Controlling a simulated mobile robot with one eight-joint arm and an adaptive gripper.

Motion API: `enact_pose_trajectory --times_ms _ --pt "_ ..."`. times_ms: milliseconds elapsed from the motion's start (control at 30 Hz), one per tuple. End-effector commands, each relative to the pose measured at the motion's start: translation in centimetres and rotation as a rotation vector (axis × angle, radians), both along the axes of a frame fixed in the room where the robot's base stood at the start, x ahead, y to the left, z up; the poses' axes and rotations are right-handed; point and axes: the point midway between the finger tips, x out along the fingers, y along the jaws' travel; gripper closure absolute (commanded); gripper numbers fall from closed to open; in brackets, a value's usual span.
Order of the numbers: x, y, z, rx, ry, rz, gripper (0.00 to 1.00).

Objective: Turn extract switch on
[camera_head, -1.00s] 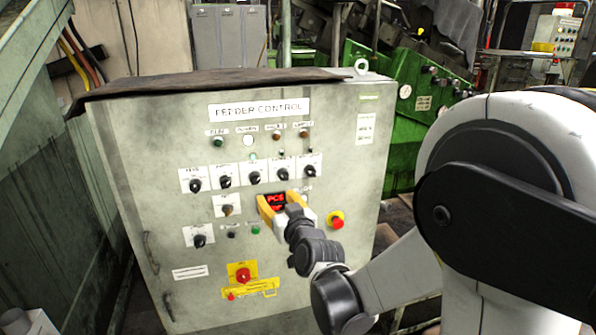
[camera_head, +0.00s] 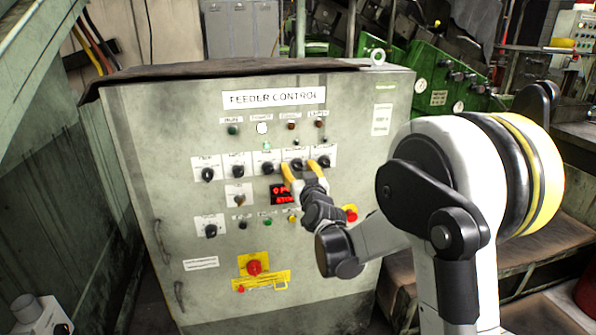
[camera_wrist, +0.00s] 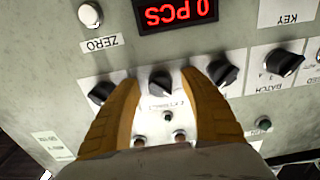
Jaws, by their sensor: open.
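The feeder control panel (camera_head: 140,130) is a grey cabinet front with a row of black rotary switches. My gripper (camera_head: 301,170) is open with its yellow fingers at the right part of this row. In the wrist view, which looks upside down, my gripper (camera_wrist: 161,88) has one finger on each side of a black switch (camera_wrist: 161,82), the second from the panel's right. A gap shows on both sides of that switch. Its label is partly legible only, so I cannot confirm it reads extract. The neighbouring switches (camera_wrist: 222,72) and (camera_head: 323,162) lie just outside the fingers.
A red counter display (camera_wrist: 177,14) sits beside the row, partly behind my gripper in the head view. A red emergency button (camera_head: 254,267) is lower on the panel, and another red button (camera_head: 350,214) is right of my gripper. Green machinery (camera_head: 437,75) stands behind.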

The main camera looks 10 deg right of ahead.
Motion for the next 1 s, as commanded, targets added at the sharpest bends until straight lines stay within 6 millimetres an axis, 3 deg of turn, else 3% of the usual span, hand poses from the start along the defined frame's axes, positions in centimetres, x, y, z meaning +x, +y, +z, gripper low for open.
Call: enact_pose_trajectory --times_ms 267,433,767,1000 --pt "0.15 0.0 0.04 0.0 0.0 0.0 0.49" --pt "0.14 0.01 0.03 0.0 0.0 0.0 0.99" --pt "0.13 0.01 0.03 0.026 0.0 0.0 1.0" --pt "0.14 0.03 0.03 0.146 0.001 0.001 1.0"
